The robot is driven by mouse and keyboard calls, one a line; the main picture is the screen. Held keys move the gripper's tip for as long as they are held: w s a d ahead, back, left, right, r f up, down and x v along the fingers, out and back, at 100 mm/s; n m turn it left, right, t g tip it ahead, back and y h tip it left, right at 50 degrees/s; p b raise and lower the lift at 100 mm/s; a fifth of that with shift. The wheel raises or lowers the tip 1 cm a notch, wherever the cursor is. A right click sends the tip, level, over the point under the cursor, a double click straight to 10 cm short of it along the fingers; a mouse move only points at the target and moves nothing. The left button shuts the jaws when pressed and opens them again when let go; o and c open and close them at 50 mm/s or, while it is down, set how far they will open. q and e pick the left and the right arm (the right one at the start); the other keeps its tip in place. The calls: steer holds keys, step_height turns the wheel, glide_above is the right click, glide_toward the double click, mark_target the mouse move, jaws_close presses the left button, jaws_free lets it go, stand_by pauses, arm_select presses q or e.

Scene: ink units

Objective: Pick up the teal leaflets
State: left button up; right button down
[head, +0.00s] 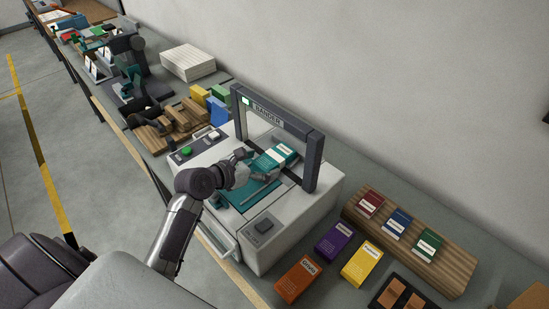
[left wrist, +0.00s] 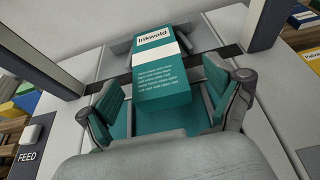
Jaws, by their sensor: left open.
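The teal leaflets (head: 276,157) are a neat stack with a white band around it, lying on the bander (head: 218,155) under its dark arch. My left gripper (head: 250,166) is at the near end of the stack. Its fingers are open, one on each side of the stack's near end, with a visible gap on both sides. The left gripper (left wrist: 166,92) holds nothing. My right gripper is in neither view.
The arch's dark posts (head: 313,160) stand on both sides of the stack. Orange (head: 298,279), purple (head: 334,242) and yellow (head: 361,263) packs lie right of the bander, before a wooden rack (head: 455,262). Wooden blocks (head: 185,118) lie to its left. A wall runs behind.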

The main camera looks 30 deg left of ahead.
mark_target(267, 161)
arm_select(q)
steer(key=x, duration=0.4)
steer(key=shift+w+a+f+p, duration=0.1)
steer(key=shift+w+p, duration=0.15)
steer(key=shift+p, duration=0.1)
steer(key=shift+s, duration=0.1)
steer(key=shift+c, duration=0.4)
steer(key=shift+c, duration=1.2)
steer(key=c, duration=0.9)
